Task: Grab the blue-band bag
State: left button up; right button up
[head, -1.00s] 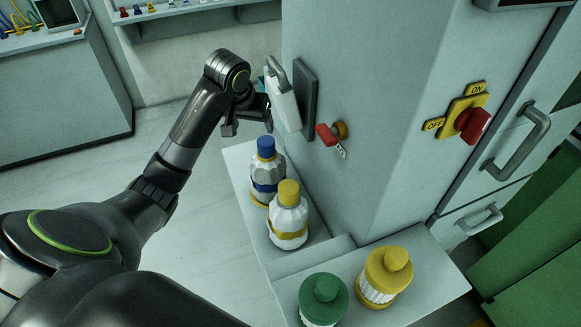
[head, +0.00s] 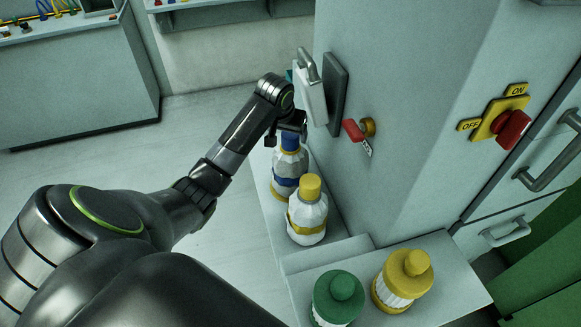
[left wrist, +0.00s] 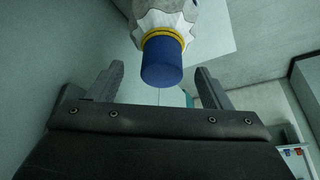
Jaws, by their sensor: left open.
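The blue-band bag (head: 287,183) is a pale, bottle-shaped bag with a blue cap and a blue band. It stands upright at the far end of a light ledge (head: 272,203). My left gripper (head: 287,132) is open at its cap and hides part of the top. In the left wrist view the blue cap (left wrist: 161,62) shows between the two spread fingertips (left wrist: 159,75), with the pale body (left wrist: 165,18) behind it. I cannot tell whether a finger touches the cap. My right gripper is out of view.
A yellow-capped bag (head: 307,215) stands close in front of the blue one. A green-capped bag (head: 338,300) and another yellow-capped one (head: 402,285) stand nearer. A cabinet with a grey padlock-like piece (head: 312,95) and a red key tag (head: 354,131) rises to the right.

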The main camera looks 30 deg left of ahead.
aim_at(288, 137)
pick_arm(q)
jog(key=p+x, duration=0.1)
jog(key=x, duration=0.3)
jog(key=shift+a+r, duration=0.1)
jog(key=shift+a, duration=0.1)
jog(key=shift+w+f, duration=0.3)
jog(key=shift+f, duration=0.35)
jog(key=shift+a+r, duration=0.1)
grip_shut()
jog(key=shift+r, duration=0.1)
